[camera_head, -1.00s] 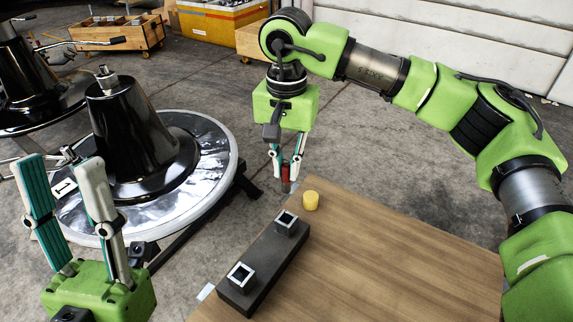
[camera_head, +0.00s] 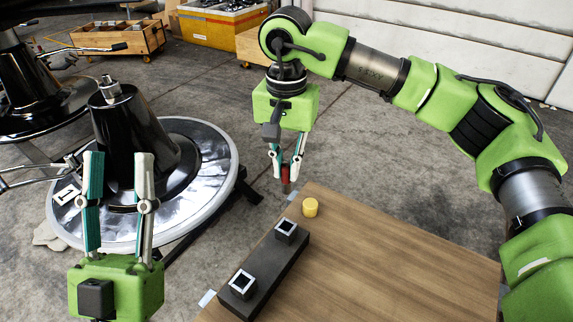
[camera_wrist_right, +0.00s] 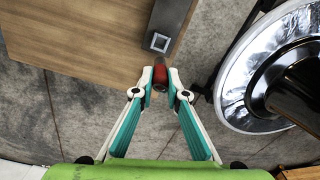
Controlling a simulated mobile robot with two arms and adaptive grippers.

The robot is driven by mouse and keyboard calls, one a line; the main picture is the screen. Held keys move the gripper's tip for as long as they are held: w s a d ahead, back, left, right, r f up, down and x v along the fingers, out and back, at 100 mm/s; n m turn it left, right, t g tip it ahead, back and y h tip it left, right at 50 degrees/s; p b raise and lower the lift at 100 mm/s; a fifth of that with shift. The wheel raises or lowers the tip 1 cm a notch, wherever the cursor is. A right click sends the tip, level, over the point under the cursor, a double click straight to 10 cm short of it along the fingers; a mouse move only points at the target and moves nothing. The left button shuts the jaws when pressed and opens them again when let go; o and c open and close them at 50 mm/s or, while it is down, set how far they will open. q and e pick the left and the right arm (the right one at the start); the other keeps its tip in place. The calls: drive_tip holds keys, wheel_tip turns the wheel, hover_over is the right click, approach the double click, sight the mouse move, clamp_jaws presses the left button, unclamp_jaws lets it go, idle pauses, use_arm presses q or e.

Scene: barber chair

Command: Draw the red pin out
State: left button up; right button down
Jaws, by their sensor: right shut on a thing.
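The red pin (camera_head: 286,175) is between the fingertips of my right gripper (camera_head: 285,168), which is shut on it. The pin hangs near the table's far corner, apart from the dark block (camera_head: 277,262) with two square sockets. In the right wrist view the red pin (camera_wrist_right: 160,75) sits between the fingertips, close to the near end of the block (camera_wrist_right: 170,20) in the picture. Both sockets look empty in the head view. My left gripper (camera_head: 118,165) is open and empty, fingers upward, at lower left.
Left of the table is a barber chair base (camera_head: 135,140) on a round silver plate (camera_head: 205,165). A wooden crate (camera_head: 118,38) and a yellow box (camera_head: 222,22) stand behind.

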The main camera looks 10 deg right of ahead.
drive_tip(key=shift+r+p, duration=0.3)
drive_tip(key=shift+r, duration=0.2)
use_arm(q)
drive_tip(key=w+f+g+y, duration=0.1)
drive_tip(key=w+f+g, duration=0.2)
drive_tip(key=w+f, duration=0.1)
drive_tip(key=shift+d+f, duration=0.25)
drive_tip(key=shift+f, duration=0.1)
use_arm(e)
drive_tip(key=shift+r, duration=0.3)
use_arm(q)
drive_tip(key=shift+w+p, duration=0.1)
drive_tip(key=shift+p, duration=0.2)
use_arm(e)
drive_tip(key=shift+r, duration=0.1)
